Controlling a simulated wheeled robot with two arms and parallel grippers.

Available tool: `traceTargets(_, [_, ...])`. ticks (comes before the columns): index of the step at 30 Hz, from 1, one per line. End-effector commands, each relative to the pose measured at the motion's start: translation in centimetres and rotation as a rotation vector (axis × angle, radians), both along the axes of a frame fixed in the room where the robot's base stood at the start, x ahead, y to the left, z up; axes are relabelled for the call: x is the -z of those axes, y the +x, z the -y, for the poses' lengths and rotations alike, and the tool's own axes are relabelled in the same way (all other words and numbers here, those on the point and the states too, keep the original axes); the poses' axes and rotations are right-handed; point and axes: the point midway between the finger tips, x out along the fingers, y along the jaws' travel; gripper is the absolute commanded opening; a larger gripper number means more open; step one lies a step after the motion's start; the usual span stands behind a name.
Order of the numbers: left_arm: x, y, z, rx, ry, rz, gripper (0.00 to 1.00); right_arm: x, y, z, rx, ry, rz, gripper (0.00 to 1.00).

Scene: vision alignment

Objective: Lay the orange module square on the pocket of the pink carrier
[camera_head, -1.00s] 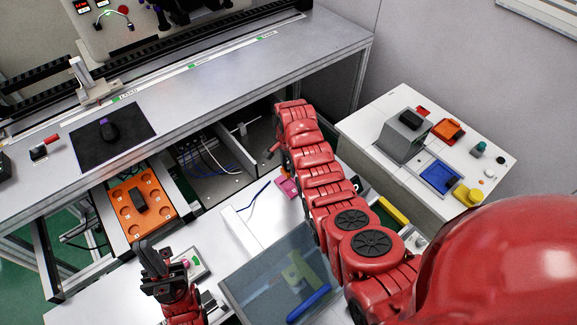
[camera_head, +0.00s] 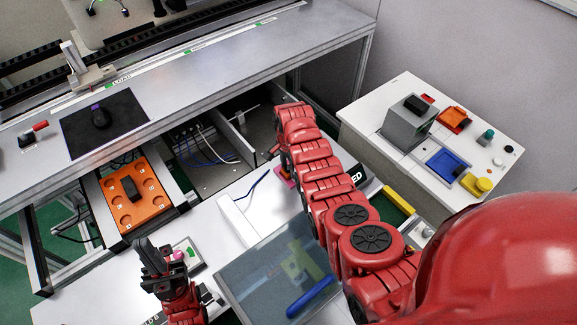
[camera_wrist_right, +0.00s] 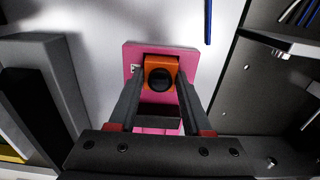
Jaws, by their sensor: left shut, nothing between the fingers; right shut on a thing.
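The orange module (camera_wrist_right: 161,66), with a round black lens, is held between the fingertips of my right gripper (camera_wrist_right: 160,88) in the right wrist view. The pink carrier (camera_wrist_right: 133,58) lies flat on the white surface behind and beneath it. In the head view my right arm covers most of this, and only a bit of the pink carrier (camera_head: 287,182) shows. My left gripper (camera_head: 152,254) is shut and empty at the lower left, away from the carrier.
An orange tray (camera_head: 155,204) with round holes sits at the left. A translucent bin (camera_head: 243,284) stands in front of my right arm. The right side table (camera_head: 378,101) holds a grey block, a blue tray and small parts. A blue cable lies near the carrier.

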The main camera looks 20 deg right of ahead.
Motion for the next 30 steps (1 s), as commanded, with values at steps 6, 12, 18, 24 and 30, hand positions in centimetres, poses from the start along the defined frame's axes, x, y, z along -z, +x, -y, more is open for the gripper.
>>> traceTargets(6, [-0.05, 0.00, 0.00, 0.000, 0.000, 0.000, 0.00, -0.08, 0.02, -0.01, 0.000, 0.000, 0.000, 0.00])
traceTargets(12, [0.09, 0.00, 0.00, 0.000, 0.000, 0.000, 0.00, 0.08, 0.01, 0.00, 0.000, 0.000, 0.000, 0.00])
traceTargets(18, [0.37, 0.00, 0.00, 0.000, 0.000, 0.000, 0.00, 0.40, 0.01, 0.00, 0.000, 0.000, 0.000, 0.00])
traceTargets(24, [0.43, 0.01, 0.00, 0.000, 0.000, 0.000, 0.00, 0.49, 0.01, 0.00, 0.000, 0.000, 0.000, 0.61])
traceTargets(30, [0.43, 0.00, 0.00, 0.000, 0.000, 0.000, 0.00, 0.50, 0.01, 0.00, 0.000, 0.000, 0.000, 0.84])
